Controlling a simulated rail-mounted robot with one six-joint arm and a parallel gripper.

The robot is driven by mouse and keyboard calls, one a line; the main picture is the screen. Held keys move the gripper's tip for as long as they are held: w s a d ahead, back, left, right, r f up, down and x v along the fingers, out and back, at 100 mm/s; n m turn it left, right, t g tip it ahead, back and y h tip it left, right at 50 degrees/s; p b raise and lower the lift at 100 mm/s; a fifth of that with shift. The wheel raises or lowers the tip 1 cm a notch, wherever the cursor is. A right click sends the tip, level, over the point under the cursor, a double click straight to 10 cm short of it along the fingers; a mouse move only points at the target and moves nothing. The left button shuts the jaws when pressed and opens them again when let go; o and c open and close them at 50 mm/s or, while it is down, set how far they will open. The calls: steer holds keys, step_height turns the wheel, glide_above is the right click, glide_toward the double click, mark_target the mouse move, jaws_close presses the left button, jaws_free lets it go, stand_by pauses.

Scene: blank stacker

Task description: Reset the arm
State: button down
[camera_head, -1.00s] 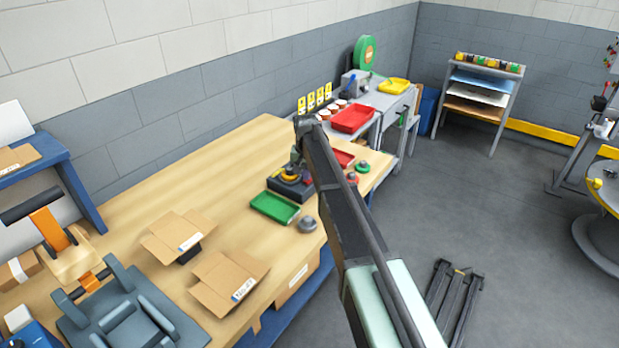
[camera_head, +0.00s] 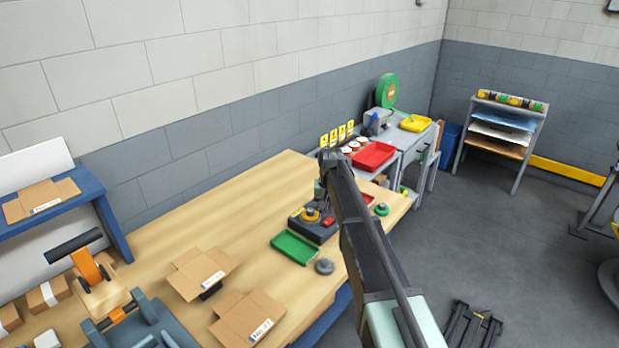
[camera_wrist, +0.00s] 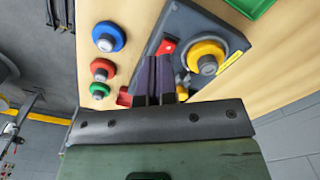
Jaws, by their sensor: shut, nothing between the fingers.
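My arm (camera_head: 372,245) reaches from the lower right over the wooden bench (camera_head: 190,225). In the wrist view my gripper (camera_wrist: 157,62) has its dark fingers together, with nothing held. The fingertips appear over the edge of a dark fixture (camera_head: 313,232), which carries a yellow ring-shaped part (camera_wrist: 206,55) and a red block (camera_wrist: 167,47). The gap between fingertips and fixture is hard to judge. In the head view the arm's end partly hides the area behind the fixture.
Blue (camera_wrist: 108,36), red (camera_wrist: 102,70) and green (camera_wrist: 100,91) round pieces sit beside the fixture. A red tray (camera_head: 374,156) stands farther back.

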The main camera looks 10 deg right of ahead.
steer(key=s+n, duration=0.2)
steer(key=s, duration=3.1)
steer(key=shift+s, duration=0.2)
steer(key=shift+r, duration=0.15)
